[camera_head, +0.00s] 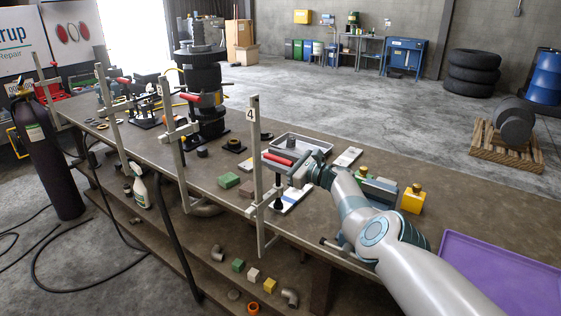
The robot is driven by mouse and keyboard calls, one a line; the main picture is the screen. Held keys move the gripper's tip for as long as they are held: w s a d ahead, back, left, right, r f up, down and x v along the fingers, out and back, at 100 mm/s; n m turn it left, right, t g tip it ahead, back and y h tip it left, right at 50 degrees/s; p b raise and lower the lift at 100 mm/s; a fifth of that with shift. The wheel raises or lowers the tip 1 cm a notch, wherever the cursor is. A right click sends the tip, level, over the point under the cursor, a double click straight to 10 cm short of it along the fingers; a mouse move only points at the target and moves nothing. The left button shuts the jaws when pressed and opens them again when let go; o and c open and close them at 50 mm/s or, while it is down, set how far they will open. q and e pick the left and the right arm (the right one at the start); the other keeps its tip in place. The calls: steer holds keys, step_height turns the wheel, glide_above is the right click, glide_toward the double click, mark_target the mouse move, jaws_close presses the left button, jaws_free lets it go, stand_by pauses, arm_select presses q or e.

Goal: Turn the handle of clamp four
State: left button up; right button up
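Clamp four (256,190) is a tall grey bar clamp with a white "4" label, fixed upright at the front edge of the workbench (345,247). Its red handle (276,158) sticks out to the right of the bar, partly in front of a grey tray. My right gripper (292,169) is at the right end of this handle, its arm coming in from the lower right. The fingers are small and partly hidden, so I cannot tell whether they touch or close on the handle. My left gripper is not in view.
Other bar clamps with red handles, one of them (172,140) nearest, line the front edge to the left. A dark transmission stack (202,85) stands behind. A yellow bottle (412,199) and a purple tray (500,275) are to the right.

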mark_target(287, 162)
steer(key=shift+s+d+r+p, duration=0.2)
steer(key=shift+d+p, duration=0.3)
steer(key=shift+p, duration=0.5)
steer(key=p+v, duration=0.4)
steer(key=shift+s+d+f, duration=0.1)
steer(key=shift+s, duration=0.05)
steer(key=v, duration=0.6)
steer(key=shift+s+d, duration=0.2)
